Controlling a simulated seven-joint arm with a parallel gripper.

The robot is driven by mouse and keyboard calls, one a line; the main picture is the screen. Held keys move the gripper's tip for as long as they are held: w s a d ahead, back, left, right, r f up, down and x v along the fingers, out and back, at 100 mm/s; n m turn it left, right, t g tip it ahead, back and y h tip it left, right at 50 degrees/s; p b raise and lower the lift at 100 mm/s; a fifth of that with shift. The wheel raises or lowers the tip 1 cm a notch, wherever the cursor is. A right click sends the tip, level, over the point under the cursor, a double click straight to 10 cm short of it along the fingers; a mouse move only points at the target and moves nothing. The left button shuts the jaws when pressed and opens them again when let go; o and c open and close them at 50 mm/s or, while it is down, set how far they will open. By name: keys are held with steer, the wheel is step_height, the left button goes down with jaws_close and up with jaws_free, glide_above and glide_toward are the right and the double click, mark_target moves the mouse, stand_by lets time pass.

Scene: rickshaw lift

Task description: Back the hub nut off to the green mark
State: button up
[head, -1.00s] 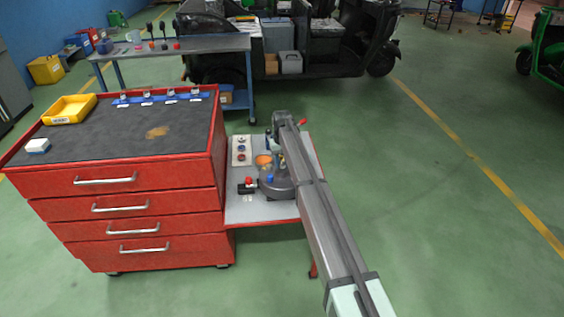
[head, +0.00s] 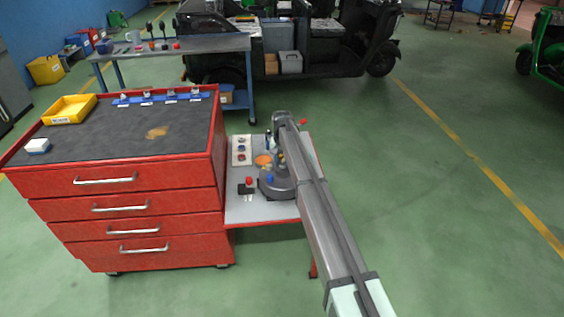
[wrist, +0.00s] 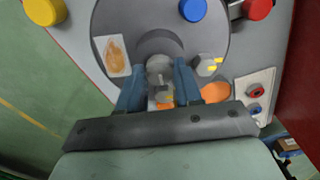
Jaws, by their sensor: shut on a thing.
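The round dark grey hub drum (wrist: 112,20) fills the top of the wrist view and also shows in the head view (head: 266,190). A small grey metal piece (wrist: 160,66), which looks like the hub nut, sits at the drum's near side. My gripper (wrist: 160,75) has its blue fingers on either side of this piece and is shut on it. The fingers hide its flanks. A separate grey hex piece with yellow marks (wrist: 207,66) stands just right of the fingers. I cannot make out a green mark. In the head view my arm hides the gripper.
Blue (wrist: 192,9), red (wrist: 258,8) and yellow (wrist: 45,11) knobs stand around the drum. An orange disc (wrist: 215,92) and a pale board with small rings (wrist: 253,94) lie near the gripper. The red drawer cabinet (head: 130,205) stands left of the small grey table (head: 238,211).

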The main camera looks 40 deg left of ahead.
mark_target(282, 164)
steer(key=o, duration=1)
steer(key=shift+o, duration=0.2)
step_height(282, 164, up, 14)
steer(key=shift+f, duration=0.1)
stand_by(0.5)
